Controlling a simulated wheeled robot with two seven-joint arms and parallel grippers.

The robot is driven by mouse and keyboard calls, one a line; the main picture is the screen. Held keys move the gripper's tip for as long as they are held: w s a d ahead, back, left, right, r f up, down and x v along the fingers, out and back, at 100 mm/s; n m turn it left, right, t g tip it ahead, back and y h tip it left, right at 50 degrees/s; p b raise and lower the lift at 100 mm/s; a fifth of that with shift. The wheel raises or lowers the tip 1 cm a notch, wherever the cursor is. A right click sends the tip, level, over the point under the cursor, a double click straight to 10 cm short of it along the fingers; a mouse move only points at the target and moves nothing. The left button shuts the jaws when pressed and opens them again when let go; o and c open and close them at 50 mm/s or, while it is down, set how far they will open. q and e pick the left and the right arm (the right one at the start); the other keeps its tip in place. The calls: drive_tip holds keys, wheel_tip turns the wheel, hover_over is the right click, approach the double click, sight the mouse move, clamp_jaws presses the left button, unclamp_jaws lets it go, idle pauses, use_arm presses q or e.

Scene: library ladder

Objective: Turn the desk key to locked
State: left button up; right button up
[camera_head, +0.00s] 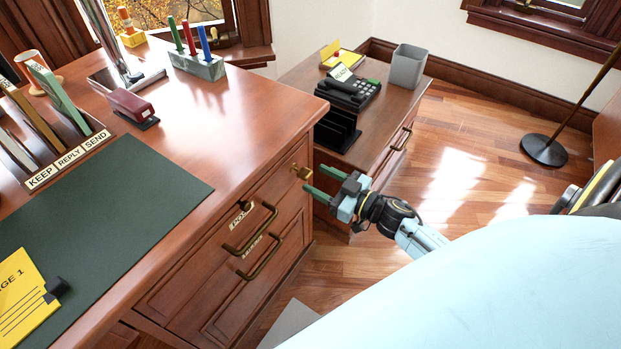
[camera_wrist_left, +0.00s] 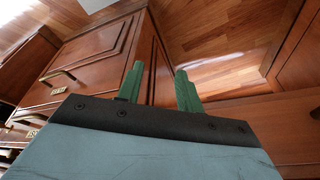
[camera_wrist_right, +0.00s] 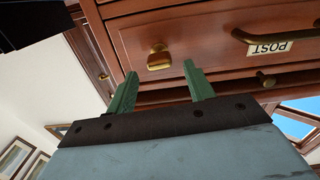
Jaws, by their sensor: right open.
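The brass desk key (camera_head: 301,171) sits in the upper right of the desk's drawer front. It also shows in the right wrist view (camera_wrist_right: 159,59), just beyond my fingertips and between their lines. I cannot tell whether it stands at locked. My right gripper (camera_head: 317,181) is open, its two green fingers pointing at the key, apart from it. Its fingers also show in the right wrist view (camera_wrist_right: 160,70). My left gripper (camera_wrist_left: 160,70) is open and empty in the left wrist view, facing wooden furniture and floor; it is outside the head view.
A drawer labelled POST (camera_head: 238,215) has a brass handle (camera_head: 250,231) left of the key. A lower cabinet (camera_head: 385,130) carries a telephone (camera_head: 350,90) and a black rack (camera_head: 337,128). A grey bin (camera_head: 407,66) stands at its far end.

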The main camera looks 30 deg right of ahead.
sight(311, 176)
drive_tip(key=shift+b+x, duration=0.3)
drive_tip(key=shift+x, duration=1.3)
use_arm(q)
drive_tip(key=shift+w+d+r+t, duration=0.4)
drive_tip(key=shift+w+r+t, duration=0.2)
drive_tip(key=shift+r, duration=0.25)
use_arm(e)
drive_tip(key=c, duration=1)
